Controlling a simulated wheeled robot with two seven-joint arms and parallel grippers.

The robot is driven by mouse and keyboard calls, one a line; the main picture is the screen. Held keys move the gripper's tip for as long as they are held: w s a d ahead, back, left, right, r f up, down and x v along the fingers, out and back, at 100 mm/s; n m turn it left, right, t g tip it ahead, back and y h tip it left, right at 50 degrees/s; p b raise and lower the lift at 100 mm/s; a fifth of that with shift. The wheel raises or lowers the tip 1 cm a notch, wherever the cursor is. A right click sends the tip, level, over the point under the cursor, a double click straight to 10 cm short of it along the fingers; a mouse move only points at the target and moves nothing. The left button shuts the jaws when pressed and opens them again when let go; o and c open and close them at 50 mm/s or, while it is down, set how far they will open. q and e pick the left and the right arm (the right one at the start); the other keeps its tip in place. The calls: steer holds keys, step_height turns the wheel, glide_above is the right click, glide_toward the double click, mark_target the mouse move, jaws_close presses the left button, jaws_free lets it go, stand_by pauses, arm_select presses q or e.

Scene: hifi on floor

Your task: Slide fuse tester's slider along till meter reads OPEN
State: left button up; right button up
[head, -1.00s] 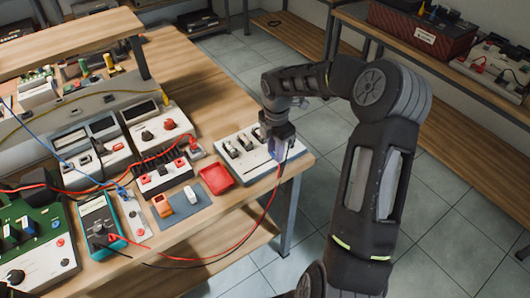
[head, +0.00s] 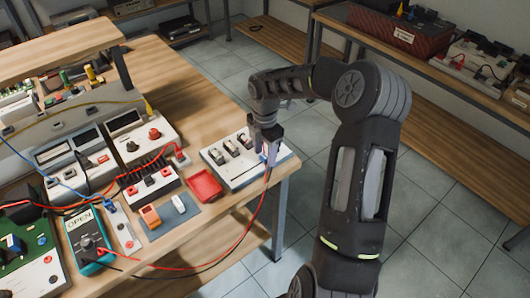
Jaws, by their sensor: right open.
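The fuse tester (head: 222,160) is a pale board with several fuse holders in a row, near the table's right corner. My right gripper (head: 267,148) is open and points down over the tester's right end. A small bluish part with a red lead shows at its fingertips. The gripper mostly hides the slider there, and I cannot tell whether the fingers touch it. The teal meter (head: 88,247) lies at the front left of the table, and its display (head: 80,223) reads OPEN. My left gripper is not in view.
A red tray (head: 205,186) sits left of the tester, close to it. A mat with an orange block (head: 150,216) and a white block (head: 179,204) lies nearby. The red lead (head: 238,240) loops past the table's front edge. Other instruments crowd the left.

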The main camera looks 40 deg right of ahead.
mark_target(265, 156)
step_height(265, 156, up, 8)
steer(key=shift+f+b, duration=0.2)
steer(key=shift+b, duration=0.3)
stand_by(0.4)
